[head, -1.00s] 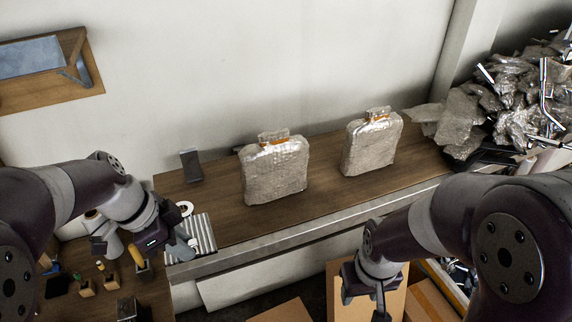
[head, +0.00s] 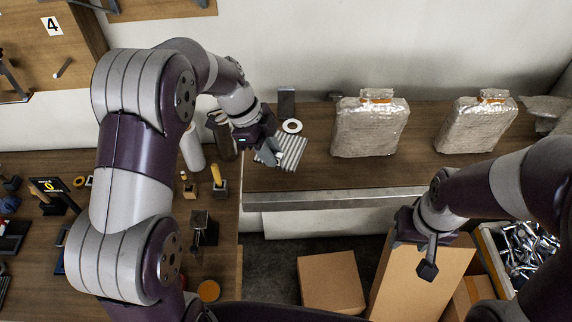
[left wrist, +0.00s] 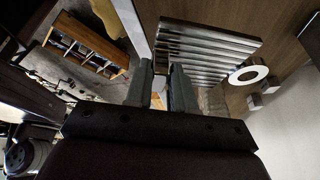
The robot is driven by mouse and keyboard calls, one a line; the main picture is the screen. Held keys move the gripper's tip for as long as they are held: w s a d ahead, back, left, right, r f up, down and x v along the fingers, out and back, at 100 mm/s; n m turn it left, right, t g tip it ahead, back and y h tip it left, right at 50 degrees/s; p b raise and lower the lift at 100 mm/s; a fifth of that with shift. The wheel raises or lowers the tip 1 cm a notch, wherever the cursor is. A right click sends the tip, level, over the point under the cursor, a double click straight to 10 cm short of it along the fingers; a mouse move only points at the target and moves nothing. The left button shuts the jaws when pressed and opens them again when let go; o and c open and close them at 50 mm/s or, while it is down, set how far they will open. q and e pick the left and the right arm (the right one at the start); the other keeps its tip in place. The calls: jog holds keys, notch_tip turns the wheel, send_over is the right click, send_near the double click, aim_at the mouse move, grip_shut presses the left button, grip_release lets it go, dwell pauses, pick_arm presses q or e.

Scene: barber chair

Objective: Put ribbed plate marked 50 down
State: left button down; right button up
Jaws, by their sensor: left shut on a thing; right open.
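The grey ribbed plate (head: 291,153) is at the left end of the wooden counter (head: 330,172), in front of a white ring (head: 292,126). No number can be read on it. My left gripper (head: 268,152) is shut on the plate's left side. In the left wrist view the plate (left wrist: 205,48) shows its parallel ribs just beyond my left fingers (left wrist: 163,80). I cannot tell whether it rests on the counter or hangs slightly above it. My right gripper (head: 427,262) is open and empty, in front of the counter, above a cardboard box.
A dark upright block (head: 286,102) stands behind the ring. Two wrapped packages (head: 369,127) (head: 477,125) stand farther right on the counter. A lower wooden table (head: 215,235) with small tools is at left. Bare counter lies right of the plate.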

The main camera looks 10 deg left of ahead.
pick_arm(q)
jog(key=shift+w+a+f+p, duration=0.1)
jog(key=shift+w+f+p, duration=0.05)
jog(key=shift+f, duration=0.35)
jog(key=shift+w+f+p, duration=0.15)
jog(key=shift+f, duration=0.3)
jog(key=f, duration=0.2)
jog(key=w+f+p, duration=0.1)
jog(key=f, duration=0.1)
jog(key=shift+a+f, duration=0.1)
jog(key=shift+a, duration=0.05)
jog(key=shift+s, duration=0.4)
jog(key=shift+f, duration=0.15)
jog(key=c, duration=1)
grip_release()
jog(key=shift+w+f, duration=0.1)
jog(key=shift+w, duration=0.15)
jog(key=shift+o, duration=0.2)
pick_arm(e)
jog(key=shift+w+a, duration=0.15)
jog(key=shift+w, duration=0.45)
pick_arm(q)
jog(key=shift+s, duration=0.15)
pick_arm(e)
jog(key=shift+s, duration=0.1)
